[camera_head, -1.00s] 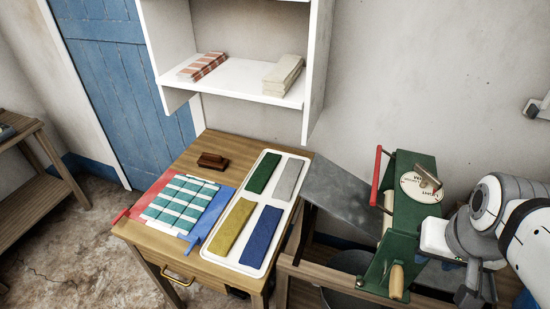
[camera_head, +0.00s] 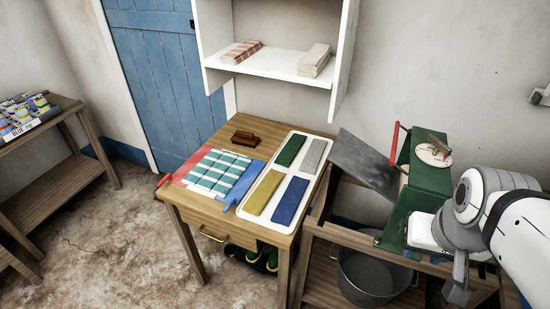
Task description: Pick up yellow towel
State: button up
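The yellow towel (camera_head: 270,194) lies folded flat in the front left compartment of a white tray (camera_head: 252,214) on the wooden table. A blue towel (camera_head: 291,202) lies to its right, a green towel (camera_head: 291,150) behind it, and a grey towel (camera_head: 312,157) behind the blue one. My gripper (camera_head: 458,291) hangs at the lower right, beside the green machine and well apart from the towel. Its fingers are small and partly hidden, so I cannot tell whether they are open.
A green machine with a red lever (camera_head: 395,143) and a sloping metal sheet (camera_head: 366,160) stands right of the table. A checked cloth (camera_head: 218,174) and a brown brush (camera_head: 244,139) share the table. A metal bucket (camera_head: 372,277) sits below the machine. The floor at left is open.

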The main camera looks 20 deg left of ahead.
aim_at(259, 199)
jog(key=u, duration=0.4)
jog(key=i, duration=0.4)
jog(key=u, duration=0.75)
